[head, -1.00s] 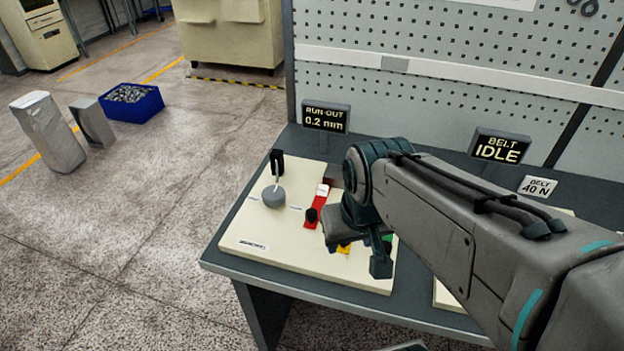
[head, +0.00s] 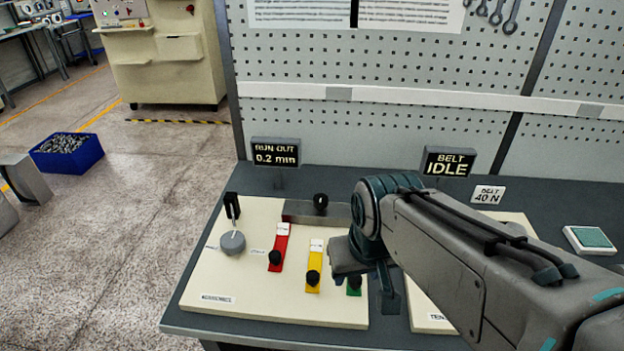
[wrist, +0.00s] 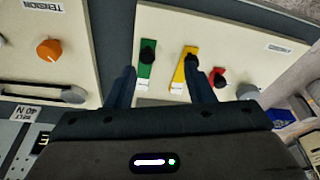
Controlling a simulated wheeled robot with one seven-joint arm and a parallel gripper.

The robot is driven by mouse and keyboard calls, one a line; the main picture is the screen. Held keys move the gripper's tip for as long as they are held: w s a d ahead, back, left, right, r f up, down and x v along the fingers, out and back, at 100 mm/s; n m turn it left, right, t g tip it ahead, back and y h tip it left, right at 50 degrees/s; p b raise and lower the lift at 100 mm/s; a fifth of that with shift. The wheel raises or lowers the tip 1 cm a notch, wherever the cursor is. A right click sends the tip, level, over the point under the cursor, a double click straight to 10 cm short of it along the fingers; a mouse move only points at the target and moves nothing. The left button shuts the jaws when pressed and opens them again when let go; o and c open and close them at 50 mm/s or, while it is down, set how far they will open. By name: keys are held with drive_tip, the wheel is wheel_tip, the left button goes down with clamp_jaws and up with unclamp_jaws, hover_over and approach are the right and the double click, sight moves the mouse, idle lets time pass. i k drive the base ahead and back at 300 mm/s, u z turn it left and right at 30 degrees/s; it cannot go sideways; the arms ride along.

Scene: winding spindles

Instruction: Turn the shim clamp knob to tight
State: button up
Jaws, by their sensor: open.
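A cream panel (head: 225,285) on the bench bears red (head: 281,240), yellow (head: 314,262) and green (head: 354,288) strips, each with a black knob. At its back, another black knob (head: 320,200) stands on a grey bar (head: 296,211). A round grey knob (head: 232,243) sits at its left. I cannot read which knob is labelled shim clamp. My gripper (head: 370,282) is open and empty over the panel's right side. In the wrist view its fingers (wrist: 160,68) spread above the green (wrist: 146,70) and yellow (wrist: 180,72) strips; contact is not visible.
A RUN-OUT 0.2 mm sign (head: 275,153) and a BELT IDLE sign (head: 448,162) stand behind the panel. A second panel with an orange knob (wrist: 49,50) lies alongside. A pegboard (head: 400,125) closes the back. The bench's far right is mostly covered by my arm.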

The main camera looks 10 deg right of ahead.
sight(320, 200)
drive_tip(key=z, duration=0.05)
drive_tip(key=k, duration=0.5)
drive_tip(key=u, duration=1.35)
drive_tip(key=i, duration=0.85)
drive_tip(key=z, duration=1.85)
